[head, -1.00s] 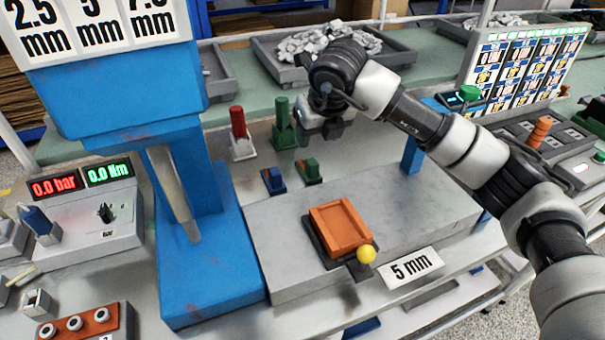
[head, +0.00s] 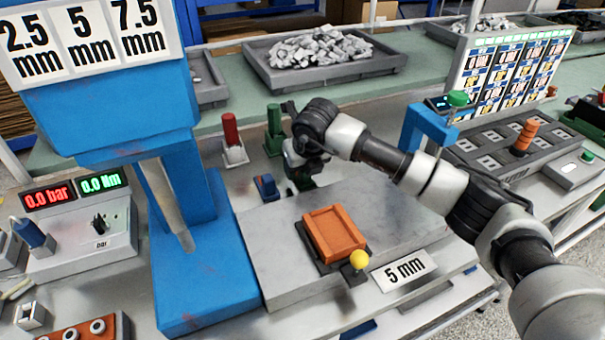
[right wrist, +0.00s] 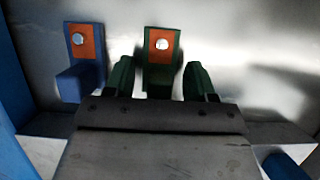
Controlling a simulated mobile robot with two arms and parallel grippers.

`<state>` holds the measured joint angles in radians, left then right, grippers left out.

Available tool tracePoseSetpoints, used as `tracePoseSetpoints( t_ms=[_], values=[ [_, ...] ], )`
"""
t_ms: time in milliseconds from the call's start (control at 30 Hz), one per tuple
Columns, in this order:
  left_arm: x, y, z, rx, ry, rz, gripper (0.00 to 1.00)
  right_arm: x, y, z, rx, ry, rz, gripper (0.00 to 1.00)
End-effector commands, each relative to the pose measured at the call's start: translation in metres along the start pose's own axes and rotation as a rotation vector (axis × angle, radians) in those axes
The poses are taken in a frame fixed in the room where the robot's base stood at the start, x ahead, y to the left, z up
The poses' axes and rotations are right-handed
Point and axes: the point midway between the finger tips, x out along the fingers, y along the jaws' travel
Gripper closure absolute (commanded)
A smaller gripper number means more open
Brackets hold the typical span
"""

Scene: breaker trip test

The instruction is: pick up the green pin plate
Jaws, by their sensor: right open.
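The green pin plate (right wrist: 158,75) stands in the right wrist view, a small green block with an orange face and a silver pin. My right gripper (right wrist: 160,82) is open, with one finger on each side of it and dark gaps visible between. In the head view my right gripper (head: 303,172) is low over the plate's place and hides most of it. The similar blue pin plate (head: 266,187) stands just left of it; it also shows in the right wrist view (right wrist: 80,80). My left gripper is not in view.
A blue press (head: 205,255) stands on the left. A grey block (head: 275,255) bears an orange tray (head: 334,232) with a yellow knob (head: 359,259). A red post (head: 231,130) and a green post (head: 274,125) stand behind the pin plates. A blue arch (head: 425,125) is at the right.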

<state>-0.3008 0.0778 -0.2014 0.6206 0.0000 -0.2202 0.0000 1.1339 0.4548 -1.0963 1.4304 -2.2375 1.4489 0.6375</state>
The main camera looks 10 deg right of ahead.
Motion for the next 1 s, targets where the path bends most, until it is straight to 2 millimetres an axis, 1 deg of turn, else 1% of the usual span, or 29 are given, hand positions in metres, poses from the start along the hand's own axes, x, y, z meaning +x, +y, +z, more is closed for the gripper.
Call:
tracePoseSetpoints(
  t_ms=[133,167,500,533,800,867,1000],
  values=[
    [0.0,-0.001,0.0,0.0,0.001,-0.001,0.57,0.0,0.0,0.0,0.0,0.0,0.0,0.45],
    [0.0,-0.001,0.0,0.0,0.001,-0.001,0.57,0.0,0.0,0.0,0.0,0.0,0.0,0.46],
    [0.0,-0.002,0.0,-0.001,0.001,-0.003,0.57,0.0,0.0,0.0,0.0,0.0,0.0,0.98],
    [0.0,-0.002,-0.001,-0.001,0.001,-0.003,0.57,0.0,0.0,0.0,0.0,0.0,0.0,1.0],
    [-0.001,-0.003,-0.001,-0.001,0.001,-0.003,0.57,-0.003,0.0,0.001,0.0,-0.001,0.0,1.0],
    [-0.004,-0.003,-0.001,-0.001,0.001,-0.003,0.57,-0.007,0.0,0.003,0.0,-0.002,0.0,1.0],
    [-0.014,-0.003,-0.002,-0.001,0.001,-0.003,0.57,-0.024,0.0,0.01,0.0,-0.003,0.0,1.0]
  ],
)
